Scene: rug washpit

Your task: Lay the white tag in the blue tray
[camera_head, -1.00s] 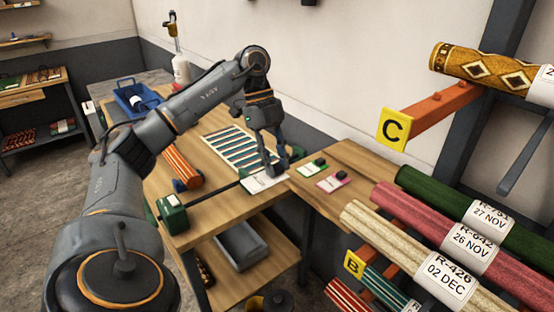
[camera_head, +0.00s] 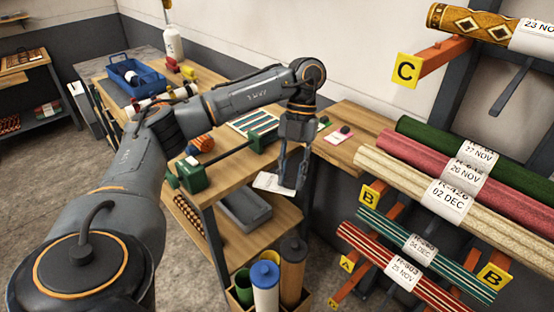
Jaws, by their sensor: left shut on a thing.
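The white tag (camera_head: 271,183) is in my left gripper (camera_head: 290,180), in front of the wooden workbench's near edge. The gripper points down and is shut on the tag's right part, which its fingers partly hide. The blue tray (camera_head: 147,88), with a raised handle, stands at the far left end of the bench. It holds a white and dark item. The tag is well to the right of the tray and nearer to me. My right gripper is not in view.
Green blocks (camera_head: 193,174) with a dark bar stand at the bench's front edge. A striped mat (camera_head: 257,122) lies behind my arm. A white bottle (camera_head: 172,43) stands near the wall. Rolled rugs (camera_head: 440,168) on a rack fill the right side.

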